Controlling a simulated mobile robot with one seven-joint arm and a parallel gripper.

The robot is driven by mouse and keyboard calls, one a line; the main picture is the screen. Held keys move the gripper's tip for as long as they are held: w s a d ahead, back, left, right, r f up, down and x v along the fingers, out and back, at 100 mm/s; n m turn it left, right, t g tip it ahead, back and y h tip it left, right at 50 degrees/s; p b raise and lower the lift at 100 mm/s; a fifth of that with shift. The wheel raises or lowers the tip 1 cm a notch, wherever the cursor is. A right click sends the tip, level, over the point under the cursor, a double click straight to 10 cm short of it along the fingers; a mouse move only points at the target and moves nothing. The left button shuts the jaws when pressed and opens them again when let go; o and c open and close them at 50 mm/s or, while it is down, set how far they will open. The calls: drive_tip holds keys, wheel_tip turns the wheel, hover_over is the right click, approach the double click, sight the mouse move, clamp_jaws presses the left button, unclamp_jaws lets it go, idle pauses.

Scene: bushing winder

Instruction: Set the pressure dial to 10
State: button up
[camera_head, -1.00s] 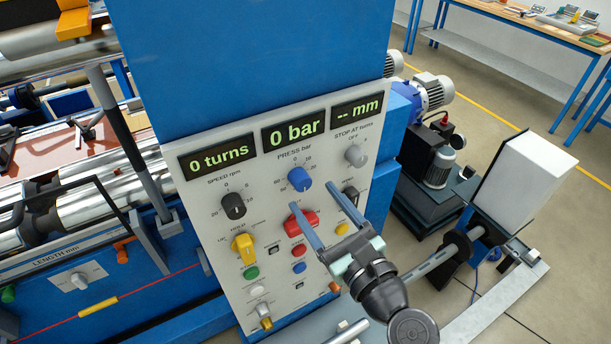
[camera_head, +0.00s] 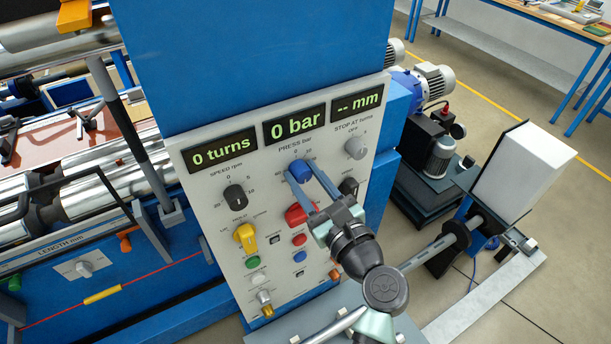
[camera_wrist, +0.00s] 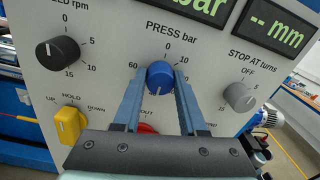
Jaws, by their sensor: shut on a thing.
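The blue pressure dial (camera_head: 299,171) is on the sloping grey panel under the "PRESS bar" label. In the wrist view, the dial (camera_wrist: 160,74) sits between my two blue fingers, with 0 above it, 10 at upper right and 60 at left. A pale mark shows on the knob's lower face; I cannot tell for sure which value it points to. The pressure display (camera_head: 294,124) reads 0 bar. My gripper (camera_head: 304,179) is shut on the dial, one finger at each side. The fingers hide part of the lower scale.
The black speed knob (camera_head: 235,196) and yellow selector (camera_head: 246,237) are left of my gripper. A red knob (camera_head: 298,213) lies just below the dial, partly behind my fingers. The grey stop-at-turns knob (camera_head: 355,148) is at upper right.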

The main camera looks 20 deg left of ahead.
clamp_jaws()
drive_tip(key=shift+f, duration=0.1)
